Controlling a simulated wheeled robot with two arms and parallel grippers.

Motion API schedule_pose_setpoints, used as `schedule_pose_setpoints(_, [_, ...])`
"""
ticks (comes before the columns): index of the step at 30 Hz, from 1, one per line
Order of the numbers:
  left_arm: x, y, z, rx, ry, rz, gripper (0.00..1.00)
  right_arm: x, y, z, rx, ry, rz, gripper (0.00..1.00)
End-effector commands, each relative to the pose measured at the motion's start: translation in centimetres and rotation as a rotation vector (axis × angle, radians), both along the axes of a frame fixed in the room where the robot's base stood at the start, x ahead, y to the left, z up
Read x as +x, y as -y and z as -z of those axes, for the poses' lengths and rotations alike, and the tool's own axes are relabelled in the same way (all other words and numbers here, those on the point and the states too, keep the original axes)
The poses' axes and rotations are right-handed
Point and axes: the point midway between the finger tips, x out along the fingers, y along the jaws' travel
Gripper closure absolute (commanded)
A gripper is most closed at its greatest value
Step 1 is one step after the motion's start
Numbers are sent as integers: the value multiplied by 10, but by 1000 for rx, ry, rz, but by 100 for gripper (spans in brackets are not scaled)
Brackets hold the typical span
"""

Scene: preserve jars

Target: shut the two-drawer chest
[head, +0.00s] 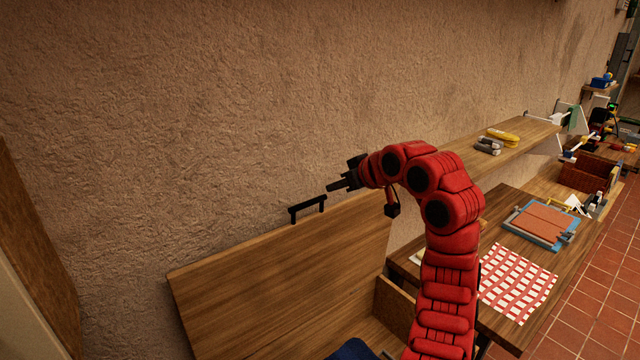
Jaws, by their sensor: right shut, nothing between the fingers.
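A wooden chest stands in front of me, with a broad wooden panel (270,275) raised like an open lid against the plaster wall. A black bar handle (308,207) sticks up from the panel's top edge. Part of the chest's side wall (394,304) shows below the panel on the right, and no drawer fronts are visible. My right gripper (338,185) is shut and empty, above and just right of the handle, apart from it. The red right arm hides part of the chest's right side. My left gripper is not in view.
A dark blue object (352,350) is at the bottom edge, partly cut off. To the right, a wooden table bears a red checked cloth (517,283) and a blue-edged tray (541,222). A wall shelf (455,152) runs behind my arm. Tiled floor is clear at far right.

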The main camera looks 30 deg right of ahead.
Motion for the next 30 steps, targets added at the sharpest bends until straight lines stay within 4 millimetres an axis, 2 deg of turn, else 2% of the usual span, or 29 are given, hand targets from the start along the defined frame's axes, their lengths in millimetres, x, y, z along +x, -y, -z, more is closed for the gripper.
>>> schedule_pose_setpoints(1, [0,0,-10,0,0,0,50,6,-3,1,2,-6,-3,100])
schedule_pose_setpoints(6, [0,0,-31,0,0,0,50,33,-8,19,1,-6,-5,100])
schedule_pose_setpoints(13, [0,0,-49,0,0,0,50,61,-10,39,3,0,-1,100])
schedule_pose_setpoints(19, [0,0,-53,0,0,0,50,70,-11,49,0,1,0,100])
schedule_pose_setpoints(30, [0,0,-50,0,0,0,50,70,-10,50,0,5,1,100])
